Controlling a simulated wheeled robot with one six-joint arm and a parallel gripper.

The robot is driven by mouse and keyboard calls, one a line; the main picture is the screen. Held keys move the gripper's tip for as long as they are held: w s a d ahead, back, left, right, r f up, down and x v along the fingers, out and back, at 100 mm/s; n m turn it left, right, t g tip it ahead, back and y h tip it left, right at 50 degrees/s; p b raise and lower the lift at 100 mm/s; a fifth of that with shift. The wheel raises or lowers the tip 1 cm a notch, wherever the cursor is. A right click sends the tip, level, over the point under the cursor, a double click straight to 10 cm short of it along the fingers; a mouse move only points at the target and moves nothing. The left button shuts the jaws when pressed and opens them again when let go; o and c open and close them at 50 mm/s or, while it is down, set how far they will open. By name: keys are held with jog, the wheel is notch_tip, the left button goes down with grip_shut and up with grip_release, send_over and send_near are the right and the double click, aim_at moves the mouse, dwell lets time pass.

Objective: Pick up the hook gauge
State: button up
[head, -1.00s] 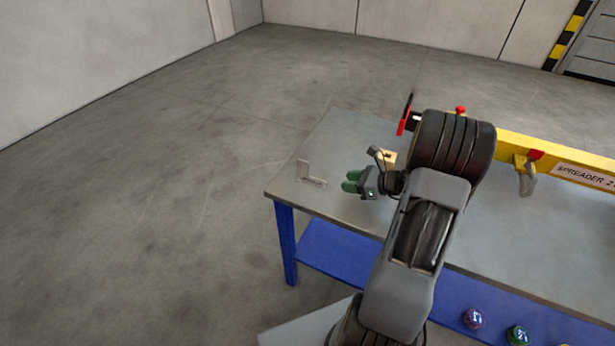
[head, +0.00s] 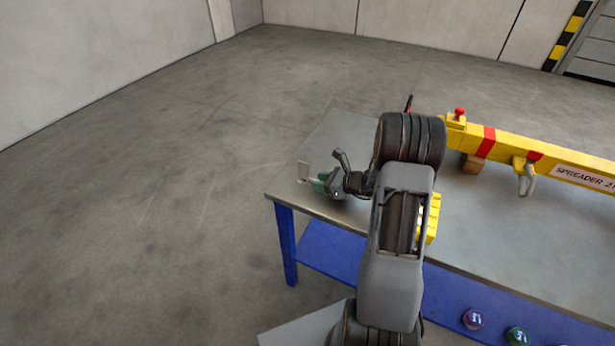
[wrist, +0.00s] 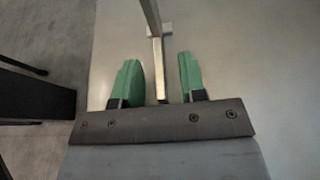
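My gripper (head: 320,184) is low over the table at the gauge. In the wrist view my gripper (wrist: 160,68) is open, with a green finger on each side of the gauge's bar (wrist: 157,50). Gaps show between the bar and both fingers. The bar's near end runs down to the gripper body.
The grey tabletop (head: 490,230) has a left edge close to the gauge. A yellow spreader beam (head: 510,148) lies along the back right. A yellow block (head: 433,220) shows partly behind my arm. Coloured round items (head: 473,319) sit on the blue lower shelf (head: 335,252).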

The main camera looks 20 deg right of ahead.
jog(key=shift+c, duration=0.4)
grip_shut()
